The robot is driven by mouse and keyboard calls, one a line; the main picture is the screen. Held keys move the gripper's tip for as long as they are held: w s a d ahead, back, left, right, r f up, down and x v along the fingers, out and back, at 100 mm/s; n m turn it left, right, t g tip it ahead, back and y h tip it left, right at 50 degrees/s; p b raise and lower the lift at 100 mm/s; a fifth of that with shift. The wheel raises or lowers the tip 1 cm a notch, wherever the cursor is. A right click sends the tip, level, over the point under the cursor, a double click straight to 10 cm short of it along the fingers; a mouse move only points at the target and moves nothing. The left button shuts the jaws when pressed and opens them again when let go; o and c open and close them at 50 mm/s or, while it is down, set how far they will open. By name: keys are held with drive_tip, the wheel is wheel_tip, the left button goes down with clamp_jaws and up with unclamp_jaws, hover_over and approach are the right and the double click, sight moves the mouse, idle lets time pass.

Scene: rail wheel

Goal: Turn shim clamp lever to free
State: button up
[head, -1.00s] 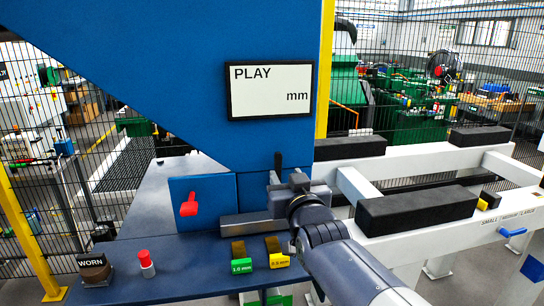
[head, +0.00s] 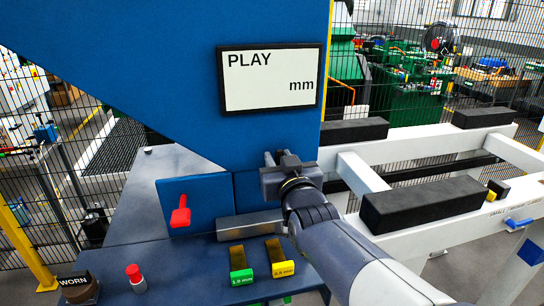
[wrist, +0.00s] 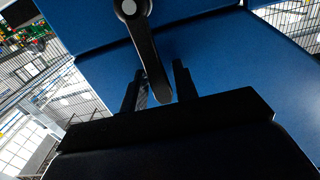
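A black lever (wrist: 148,50) with a silver pivot hangs from a blue face in the wrist view. Its free end lies between the two dark fingers of my gripper (wrist: 158,88), with a visible gap to either side. My gripper (head: 277,158) is open in the head view, against the front of the blue machine below the display. It hides the black lever there. A red lever (head: 181,213) sits on a blue panel (head: 197,197) to the left of my gripper. No lever position label is readable.
A PLAY display (head: 270,80) shows only "mm". A green-labelled holder (head: 238,260) and a yellow-labelled holder (head: 280,258) stand on the bench, beside a red button (head: 134,272) and a WORN block (head: 78,287). A white frame (head: 440,165) with black blocks stands right.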

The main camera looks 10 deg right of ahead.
clamp_jaws()
